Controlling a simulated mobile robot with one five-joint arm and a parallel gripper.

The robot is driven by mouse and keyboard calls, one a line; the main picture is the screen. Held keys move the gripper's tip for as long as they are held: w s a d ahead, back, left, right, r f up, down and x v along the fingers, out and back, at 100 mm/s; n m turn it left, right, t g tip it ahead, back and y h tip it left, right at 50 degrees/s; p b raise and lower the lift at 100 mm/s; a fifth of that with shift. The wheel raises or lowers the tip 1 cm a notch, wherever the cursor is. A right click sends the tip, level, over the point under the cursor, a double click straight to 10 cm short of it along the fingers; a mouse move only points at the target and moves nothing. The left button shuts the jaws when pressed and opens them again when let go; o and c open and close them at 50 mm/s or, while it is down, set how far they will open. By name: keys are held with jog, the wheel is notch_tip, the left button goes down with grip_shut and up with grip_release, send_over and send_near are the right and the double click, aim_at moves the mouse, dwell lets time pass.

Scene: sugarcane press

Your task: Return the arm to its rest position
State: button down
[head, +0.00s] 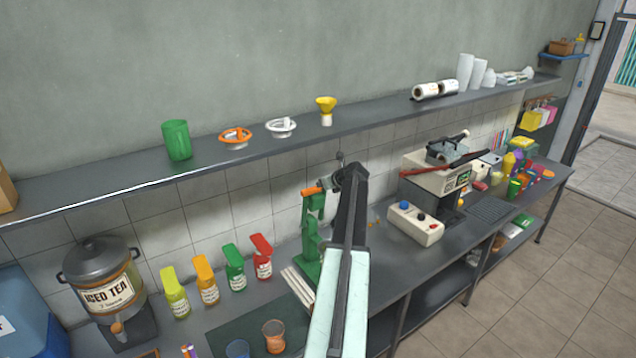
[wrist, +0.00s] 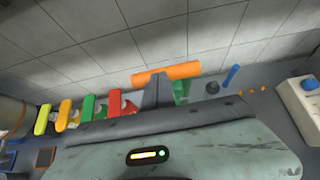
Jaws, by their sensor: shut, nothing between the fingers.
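My arm rises from the bottom of the head view, and its dark upper link ends in front of the green press (head: 309,240). My gripper (head: 329,183) is a small dark shape at the arm's far end, beside the press's orange handle (head: 312,191). In the wrist view its dark shut fingers (wrist: 157,92) show in front of the orange handle (wrist: 166,74). Nothing shows held. I cannot tell whether they touch the handle. My arm hides part of the press.
An iced tea dispenser (head: 104,285) and several bottles stand left. A white control box (head: 415,223) and a machine (head: 436,172) stand right. The floor (head: 560,265) at right is clear.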

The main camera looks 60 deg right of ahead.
jog(key=p+v, duration=0.1)
jog(key=v, duration=0.3)
jog(key=shift+s+r, duration=0.1)
jog(key=shift+s, duration=0.15)
